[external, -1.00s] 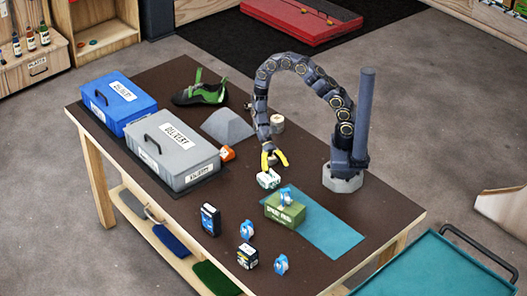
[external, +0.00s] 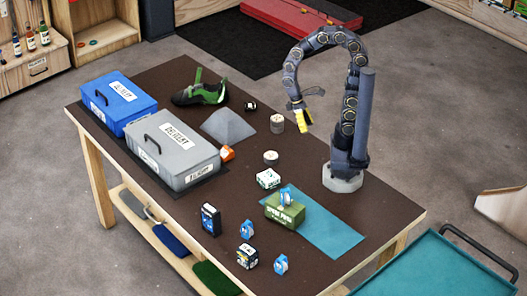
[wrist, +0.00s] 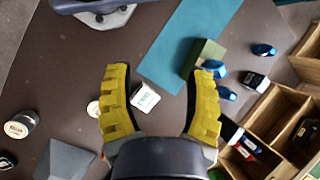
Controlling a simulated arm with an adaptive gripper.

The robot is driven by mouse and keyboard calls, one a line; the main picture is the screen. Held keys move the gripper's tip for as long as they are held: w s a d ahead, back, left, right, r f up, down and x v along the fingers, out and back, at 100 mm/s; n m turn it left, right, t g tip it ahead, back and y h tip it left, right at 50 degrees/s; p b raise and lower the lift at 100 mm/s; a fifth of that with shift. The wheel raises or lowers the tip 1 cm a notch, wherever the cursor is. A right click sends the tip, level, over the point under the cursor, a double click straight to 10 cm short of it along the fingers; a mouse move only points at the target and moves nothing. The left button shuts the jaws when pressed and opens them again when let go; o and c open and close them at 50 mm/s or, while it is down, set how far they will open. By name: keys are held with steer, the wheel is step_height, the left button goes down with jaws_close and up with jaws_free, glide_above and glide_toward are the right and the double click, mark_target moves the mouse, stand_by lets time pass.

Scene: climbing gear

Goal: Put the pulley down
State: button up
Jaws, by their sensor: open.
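A blue pulley (external: 286,196) sits on top of the green box (external: 283,214), which stands on the near-left part of a teal mat (external: 325,232). Two similar blue pulleys, one (external: 246,230) behind the other (external: 281,264), stand on the bare table toward the front. My gripper (external: 305,122) is raised above the table, behind the green box, with nothing between its yellow fingers. The wrist view shows the fingers (wrist: 160,80) spread wide, with the green box (wrist: 203,54) and blue pulley (wrist: 213,67) near the right finger.
A white box (external: 268,179) and white tape rolls (external: 271,157) stand below my gripper. Dark boxes (external: 210,219) stand toward the front. A grey case (external: 172,155), blue case (external: 118,101), grey pyramid (external: 228,127) and climbing shoe (external: 201,94) occupy the left and back.

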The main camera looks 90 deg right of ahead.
steer(key=s+d+r+n+t+h, duration=0.2)
steer(key=s+d+r+t+h, duration=0.1)
steer(key=d, duration=0.2)
steer(key=shift+s+d+r, duration=0.15)
steer(key=shift+s+d, duration=0.15)
